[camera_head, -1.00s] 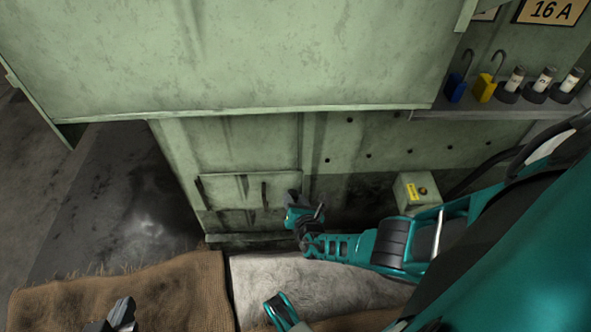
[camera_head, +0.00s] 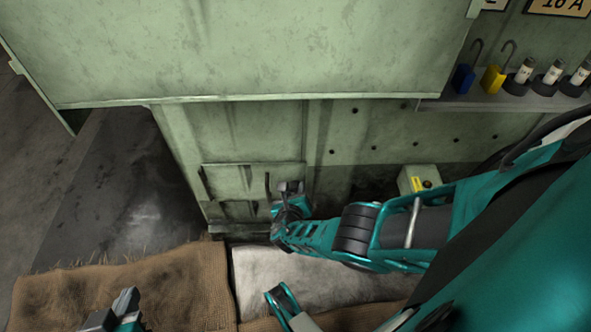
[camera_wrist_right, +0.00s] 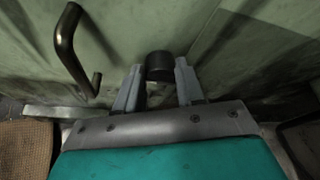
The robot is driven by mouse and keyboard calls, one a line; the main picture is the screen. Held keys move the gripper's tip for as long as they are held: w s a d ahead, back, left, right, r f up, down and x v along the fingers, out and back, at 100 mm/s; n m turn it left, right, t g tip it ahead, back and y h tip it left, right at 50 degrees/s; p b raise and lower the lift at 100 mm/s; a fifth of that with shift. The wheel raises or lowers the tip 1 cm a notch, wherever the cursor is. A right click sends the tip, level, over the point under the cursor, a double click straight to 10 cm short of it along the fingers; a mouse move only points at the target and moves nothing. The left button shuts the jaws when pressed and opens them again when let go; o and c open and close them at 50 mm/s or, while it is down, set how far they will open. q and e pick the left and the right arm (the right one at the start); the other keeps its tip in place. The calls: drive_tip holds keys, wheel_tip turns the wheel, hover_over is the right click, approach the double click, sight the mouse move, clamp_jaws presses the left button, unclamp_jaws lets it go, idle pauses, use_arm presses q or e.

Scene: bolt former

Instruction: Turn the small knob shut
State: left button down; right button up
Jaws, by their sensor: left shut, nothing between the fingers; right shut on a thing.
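The small knob is a short black cylinder (camera_wrist_right: 160,66) on the green panel, seen in the right wrist view. My right gripper (camera_wrist_right: 158,82) is shut on it, one grey finger on each side. In the head view my right gripper (camera_head: 288,190) is at the right edge of the low green door panel, and the knob is hidden behind it. My left gripper (camera_head: 128,302) is shut and empty at the lower left, above the brown sacking, apart from the machine.
A dark bar handle (camera_wrist_right: 75,50) stands left of the knob. A small box with a yellow label (camera_head: 418,180) is to the right, close to my right arm. A shelf (camera_head: 480,104) holds blue and yellow padlocks. Brown sacking (camera_head: 185,275) and a pale cloth (camera_head: 300,285) lie in front.

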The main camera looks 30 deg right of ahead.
use_arm(q)
drive_tip(key=shift+w, duration=0.15)
use_arm(e)
drive_tip(key=shift+n, duration=0.4)
drive_tip(key=o, duration=1)
use_arm(q)
drive_tip(key=shift+f, duration=0.1)
